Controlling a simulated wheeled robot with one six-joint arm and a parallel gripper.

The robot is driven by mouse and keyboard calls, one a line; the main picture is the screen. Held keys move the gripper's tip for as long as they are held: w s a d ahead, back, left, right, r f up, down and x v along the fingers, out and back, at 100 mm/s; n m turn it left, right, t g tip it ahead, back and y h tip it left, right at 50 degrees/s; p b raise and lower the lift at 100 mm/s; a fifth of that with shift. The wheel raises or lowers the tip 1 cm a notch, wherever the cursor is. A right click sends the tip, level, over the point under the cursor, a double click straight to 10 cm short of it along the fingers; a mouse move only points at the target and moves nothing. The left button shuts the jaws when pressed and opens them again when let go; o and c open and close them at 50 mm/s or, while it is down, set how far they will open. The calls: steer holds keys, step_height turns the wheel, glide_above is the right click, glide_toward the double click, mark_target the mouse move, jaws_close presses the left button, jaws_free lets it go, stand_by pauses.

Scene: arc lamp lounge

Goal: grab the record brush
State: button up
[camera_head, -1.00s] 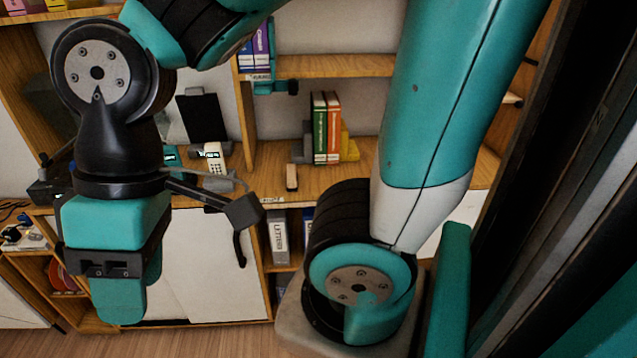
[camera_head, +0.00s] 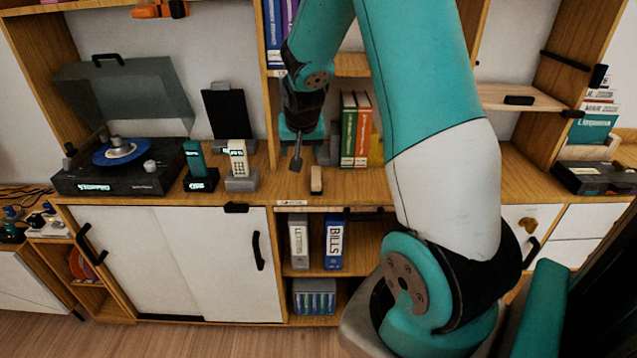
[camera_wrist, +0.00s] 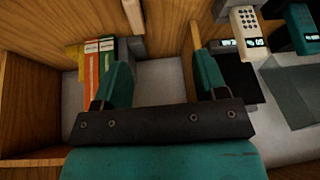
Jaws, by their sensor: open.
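The record brush looks like the small tan and dark block (camera_head: 316,180) on the wooden counter, near its front edge. It also seems to show as a tan block (camera_wrist: 133,15) at the top of the wrist view, beyond my fingers. My gripper (camera_head: 303,135) is above the counter, behind and slightly left of the brush in the head view. In the wrist view my gripper (camera_wrist: 163,75) has its two teal fingers spread apart with nothing held between them. The fingers are apart from the brush. My arm hides part of the counter to the right.
Upright books (camera_head: 355,130) stand behind and right of the brush. Two handsets (camera_head: 238,160) (camera_head: 196,165) and a turntable (camera_head: 120,165) stand to the left. A shelf board (camera_head: 350,65) is above. The counter around the brush is clear.

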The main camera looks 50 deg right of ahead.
steer(key=m+h, duration=0.1)
glide_toward(316, 175)
steer(key=p+x, duration=0.2)
steer(key=x, duration=0.3)
steer(key=shift+d+f, duration=0.15)
steer(key=shift+d, duration=0.05)
steer(key=shift+p+x, duration=0.8)
steer(key=shift+x, duration=2.1)
steer(key=shift+a, duration=0.2)
steer(key=c, duration=1)
